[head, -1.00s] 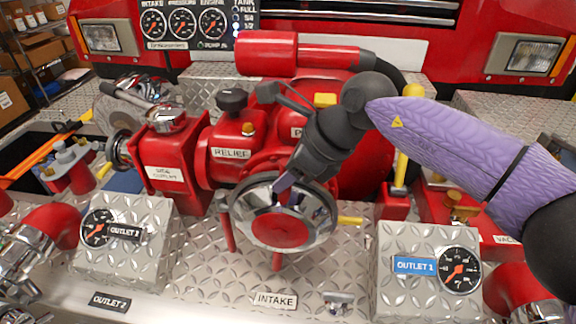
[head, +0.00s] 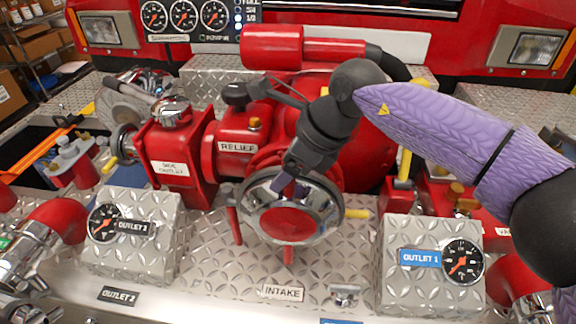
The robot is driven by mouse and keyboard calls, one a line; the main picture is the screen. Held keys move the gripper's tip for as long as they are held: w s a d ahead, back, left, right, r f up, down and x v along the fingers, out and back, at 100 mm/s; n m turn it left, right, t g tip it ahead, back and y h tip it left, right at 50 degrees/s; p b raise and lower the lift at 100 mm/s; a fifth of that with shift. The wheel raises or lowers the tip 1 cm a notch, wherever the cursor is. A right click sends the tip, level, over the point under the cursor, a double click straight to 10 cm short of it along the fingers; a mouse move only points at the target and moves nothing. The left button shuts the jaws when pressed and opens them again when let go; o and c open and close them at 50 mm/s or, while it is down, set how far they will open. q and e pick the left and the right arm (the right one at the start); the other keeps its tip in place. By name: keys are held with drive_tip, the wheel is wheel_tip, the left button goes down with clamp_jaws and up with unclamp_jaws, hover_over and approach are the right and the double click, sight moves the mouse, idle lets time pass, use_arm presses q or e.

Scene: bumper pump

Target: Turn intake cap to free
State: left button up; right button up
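The intake cap (head: 291,224) is a round chrome ring with a red centre, low in the middle of the pump, just above the INTAKE label (head: 283,292). Red handles stick out around it and a yellow one shows at its right. My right gripper (head: 284,186), dark grey, reaches down from the upper right to the cap's upper rim. A finger overlaps the rim there. Whether the fingers are apart or closed on the rim is hidden by the gripper's own body. My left gripper is out of view.
Boxes with gauges stand left, OUTLET 2 (head: 130,235), and right, OUTLET 1 (head: 430,265). The red RELIEF body (head: 237,140) and a red side outlet (head: 172,165) stand close at the left.

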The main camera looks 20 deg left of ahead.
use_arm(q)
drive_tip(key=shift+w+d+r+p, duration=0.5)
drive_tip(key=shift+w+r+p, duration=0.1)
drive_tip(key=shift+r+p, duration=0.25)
use_arm(e)
drive_tip(key=v, duration=1)
drive_tip(key=shift+a+f, duration=0.1)
